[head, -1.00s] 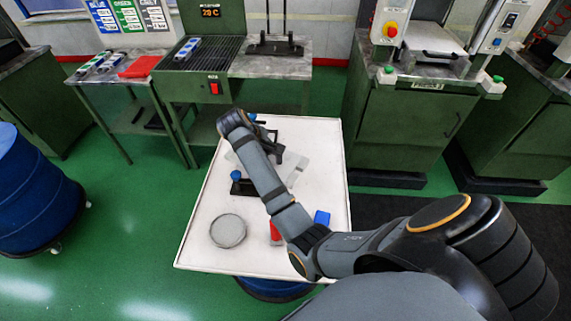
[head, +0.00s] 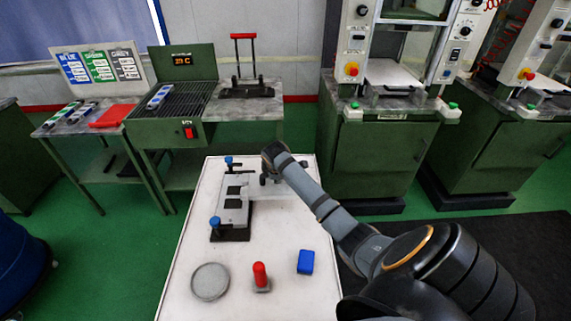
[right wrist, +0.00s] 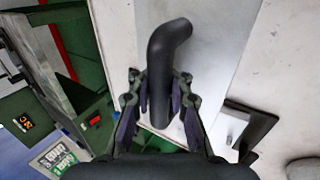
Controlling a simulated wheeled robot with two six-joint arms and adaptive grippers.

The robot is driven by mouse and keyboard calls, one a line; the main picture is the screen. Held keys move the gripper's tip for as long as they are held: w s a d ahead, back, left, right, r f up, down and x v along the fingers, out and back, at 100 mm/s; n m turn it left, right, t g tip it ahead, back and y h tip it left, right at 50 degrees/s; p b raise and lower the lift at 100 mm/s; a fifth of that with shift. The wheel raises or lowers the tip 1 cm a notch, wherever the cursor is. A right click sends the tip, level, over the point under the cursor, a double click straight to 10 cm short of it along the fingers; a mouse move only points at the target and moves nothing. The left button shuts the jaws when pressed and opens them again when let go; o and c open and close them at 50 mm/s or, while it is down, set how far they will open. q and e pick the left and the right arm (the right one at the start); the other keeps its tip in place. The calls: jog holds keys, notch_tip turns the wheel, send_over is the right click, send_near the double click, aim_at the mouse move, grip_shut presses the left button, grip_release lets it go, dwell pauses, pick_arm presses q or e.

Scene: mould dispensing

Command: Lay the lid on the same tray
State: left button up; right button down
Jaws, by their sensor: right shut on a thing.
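The lid is a flat grey plate (right wrist: 215,45) with a bent black handle (right wrist: 168,45) in the right wrist view. My right gripper (right wrist: 159,88) is shut on that handle. In the head view the lid (head: 262,188) lies level to the right of the clamp fixture (head: 231,234), at or just above the white tray-like tabletop (head: 190,262); I cannot tell whether it touches. My right gripper (head: 270,176) partly hides it. The fixture has a black base, blue knobs and a grey mould plate (head: 233,211). My left gripper is not in view.
On the white top's front part are a grey round disc (head: 210,281), a red-handled tool (head: 260,275) and a blue block (head: 305,262). A green hotplate bench (head: 165,130) stands behind left, a press (head: 380,155) behind right.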

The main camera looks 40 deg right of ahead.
jog(key=d+f, duration=0.5)
jog(key=shift+s+f, duration=0.1)
jog(key=shift+f, duration=0.2)
notch_tip(320, 180, down, 3)
jog(key=shift+f+p, duration=0.15)
jog(key=shift+p, duration=0.2)
jog(key=c, duration=1.6)
grip_release()
jog(key=shift+s+f, duration=0.1)
jog(key=shift+f, duration=0.05)
jog(key=shift+c, duration=0.2)
jog(key=o, duration=0.4)
